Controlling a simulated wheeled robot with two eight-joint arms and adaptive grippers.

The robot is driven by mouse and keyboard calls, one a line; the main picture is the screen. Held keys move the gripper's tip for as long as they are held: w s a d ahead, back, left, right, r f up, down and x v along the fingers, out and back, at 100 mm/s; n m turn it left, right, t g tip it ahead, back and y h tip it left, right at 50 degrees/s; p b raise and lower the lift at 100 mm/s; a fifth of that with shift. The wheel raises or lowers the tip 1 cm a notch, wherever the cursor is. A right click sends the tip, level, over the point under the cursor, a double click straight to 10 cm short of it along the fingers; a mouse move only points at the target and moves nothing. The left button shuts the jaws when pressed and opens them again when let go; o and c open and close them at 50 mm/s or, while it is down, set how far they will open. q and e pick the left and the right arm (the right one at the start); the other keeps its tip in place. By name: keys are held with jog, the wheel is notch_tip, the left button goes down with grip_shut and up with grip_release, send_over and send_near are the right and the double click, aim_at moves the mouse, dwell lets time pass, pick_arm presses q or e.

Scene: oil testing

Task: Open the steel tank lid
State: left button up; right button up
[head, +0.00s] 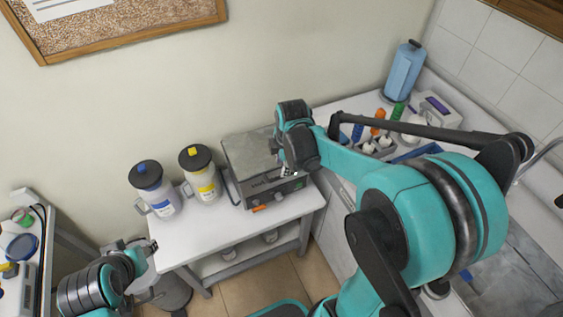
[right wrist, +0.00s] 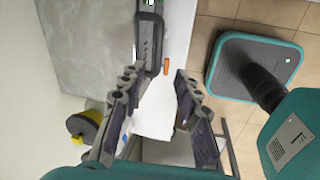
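The steel tank (head: 262,190) is a grey metal box with a dark front control strip, standing on the white table. Its flat grey lid (head: 250,152) lies closed on top; in the right wrist view the lid (right wrist: 85,45) fills the upper left, with the front panel (right wrist: 150,40) beside it. My right gripper (head: 286,172) is over the tank's right part in the head view. In the right wrist view the right gripper (right wrist: 155,85) is open with nothing between its fingers. My left gripper (head: 148,254) is low at the left, away from the tank; its fingers are unclear.
A blue-labelled jug (head: 157,192) and a yellow-labelled jug (head: 200,178) stand left of the tank on the white table (head: 200,238). The counter at right holds a blue canister (head: 404,72), a small white device (head: 435,108) and colored bottles. Floor shows below the table.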

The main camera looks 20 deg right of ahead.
jog(key=shift+n, duration=0.6)
jog(key=x, duration=0.2)
jog(key=b+x, duration=0.1)
jog(key=x, duration=0.2)
jog(key=b+x, duration=0.1)
jog(key=x, duration=0.2)
jog(key=shift+w+d+f, duration=0.1)
jog(key=shift+w+d, duration=0.15)
jog(key=shift+d, duration=0.05)
pick_arm(q)
jog(key=shift+f, duration=0.75)
pick_arm(e)
grip_shut()
